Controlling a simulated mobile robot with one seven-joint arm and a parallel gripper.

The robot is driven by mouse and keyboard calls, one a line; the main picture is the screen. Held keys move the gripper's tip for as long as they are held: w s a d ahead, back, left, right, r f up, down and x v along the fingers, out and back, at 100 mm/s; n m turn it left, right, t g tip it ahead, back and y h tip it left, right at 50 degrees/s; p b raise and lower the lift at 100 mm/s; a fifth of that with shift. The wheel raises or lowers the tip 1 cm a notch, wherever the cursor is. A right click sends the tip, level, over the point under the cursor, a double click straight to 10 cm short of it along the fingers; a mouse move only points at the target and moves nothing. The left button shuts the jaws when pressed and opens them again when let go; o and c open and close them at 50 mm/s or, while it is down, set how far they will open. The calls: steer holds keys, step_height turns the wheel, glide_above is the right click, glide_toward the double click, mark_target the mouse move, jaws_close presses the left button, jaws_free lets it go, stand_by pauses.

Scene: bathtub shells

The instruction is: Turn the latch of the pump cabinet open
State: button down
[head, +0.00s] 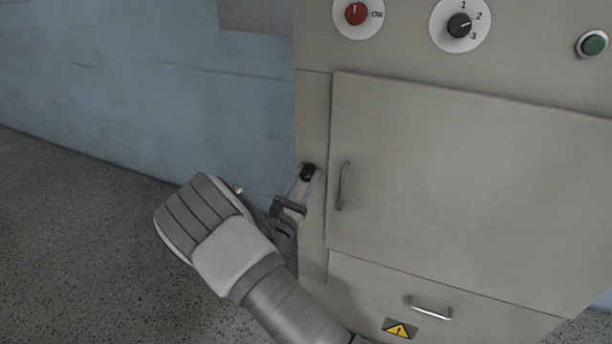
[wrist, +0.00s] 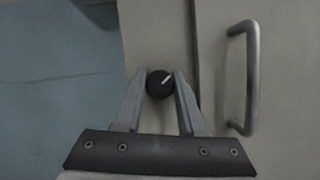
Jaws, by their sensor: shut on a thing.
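The pump cabinet (head: 470,170) is a beige box with a closed door (head: 480,165) that has a vertical metal handle (head: 344,186). The latch (head: 308,172) is a small round black knob on the narrow strip left of the door. In the wrist view the latch (wrist: 160,84) carries a white mark pointing to the upper right. My gripper (head: 308,178) is at the knob, with one finger on each side. In the wrist view my gripper (wrist: 160,86) is shut on the knob, and the door handle (wrist: 249,78) stands to its right.
Above the door are a red switch (head: 356,13), a black three-position dial (head: 459,25) and a green button (head: 593,44). Below is a drawer with a handle (head: 430,309) and a yellow warning sign (head: 398,329). A blue wall (head: 150,95) lies behind; the speckled floor (head: 70,240) at left is clear.

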steer(key=m+g+h, duration=0.1)
steer(key=m, duration=0.2)
steer(key=m+g+h, duration=0.1)
steer(key=m, duration=0.2)
steer(key=shift+h, duration=0.3)
steer(key=shift+m+g+h+b, duration=0.45)
steer(key=shift+m+g, duration=0.55)
steer(key=shift+m, duration=1.7)
steer(key=c, duration=0.5)
jaws_free()
steer(key=p+v, duration=0.2)
steer(key=v, duration=1.5)
steer(key=shift+s+a+p, duration=0.15)
steer(key=shift+a+p, duration=0.1)
steer(key=shift+p, duration=0.15)
